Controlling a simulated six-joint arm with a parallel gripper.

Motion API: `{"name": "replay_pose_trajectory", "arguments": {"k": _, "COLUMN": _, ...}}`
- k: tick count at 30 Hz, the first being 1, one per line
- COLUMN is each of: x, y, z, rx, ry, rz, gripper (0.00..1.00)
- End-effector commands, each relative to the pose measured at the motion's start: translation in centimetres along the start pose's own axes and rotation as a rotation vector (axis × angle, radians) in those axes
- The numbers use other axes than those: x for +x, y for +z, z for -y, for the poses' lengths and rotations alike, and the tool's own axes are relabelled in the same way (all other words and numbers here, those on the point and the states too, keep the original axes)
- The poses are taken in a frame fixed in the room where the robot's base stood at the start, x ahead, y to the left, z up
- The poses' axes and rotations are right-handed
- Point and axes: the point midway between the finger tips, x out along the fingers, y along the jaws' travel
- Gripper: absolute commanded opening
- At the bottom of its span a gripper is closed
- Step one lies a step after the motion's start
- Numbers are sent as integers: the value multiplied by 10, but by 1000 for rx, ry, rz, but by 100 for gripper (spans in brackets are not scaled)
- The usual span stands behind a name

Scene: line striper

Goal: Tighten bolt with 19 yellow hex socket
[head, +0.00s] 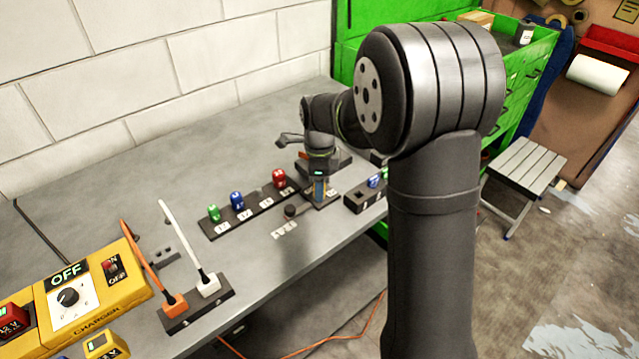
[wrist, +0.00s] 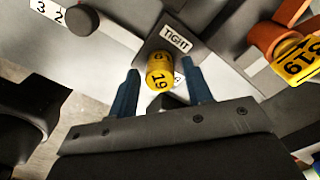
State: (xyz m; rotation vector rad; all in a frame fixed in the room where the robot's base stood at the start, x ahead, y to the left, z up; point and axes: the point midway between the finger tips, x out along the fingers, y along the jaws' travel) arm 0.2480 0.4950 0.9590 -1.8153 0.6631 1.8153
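A yellow socket (wrist: 159,72) marked 19 shows in the wrist view. It is at a dark block with a TIGHT label (wrist: 176,38). My gripper (wrist: 160,74) has its two blue fingers apart, one on each side of the socket, with a visible gap on both sides. In the head view my gripper (head: 320,190) points down at the right end of the socket rack; I cannot make out the yellow socket there. I cannot clearly identify the bolt in either view.
A dark rack (head: 240,222) holds a green socket (head: 214,213), a blue socket (head: 237,200) and a red socket (head: 279,178). A dark knob (head: 290,211) stands in front. An orange tool (wrist: 272,36) lies right in the wrist view. A yellow charger (head: 95,290) stands at left.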

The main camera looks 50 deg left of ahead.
Motion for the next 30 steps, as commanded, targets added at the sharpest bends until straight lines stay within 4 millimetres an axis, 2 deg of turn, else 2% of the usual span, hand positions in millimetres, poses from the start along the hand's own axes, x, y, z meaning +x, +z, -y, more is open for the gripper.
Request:
{"name": "replay_pose_trajectory", "arguments": {"k": 1, "x": 0, "y": 0, "z": 0, "rx": 0, "ry": 0, "rz": 0, "gripper": 35}}
{"name": "replay_pose_trajectory", "arguments": {"k": 6, "x": 0, "y": 0, "z": 0, "rx": 0, "ry": 0, "rz": 0, "gripper": 4}}
{"name": "replay_pose_trajectory", "arguments": {"k": 11, "x": 0, "y": 0, "z": 0, "rx": 44, "ry": 0, "rz": 0, "gripper": 4}}
{"name": "replay_pose_trajectory", "arguments": {"k": 24, "x": 0, "y": 0, "z": 0, "rx": 530, "ry": 0, "rz": 0, "gripper": 4}}
{"name": "replay_pose_trajectory", "arguments": {"k": 30, "x": 0, "y": 0, "z": 0, "rx": 686, "ry": 0, "rz": 0, "gripper": 4}}
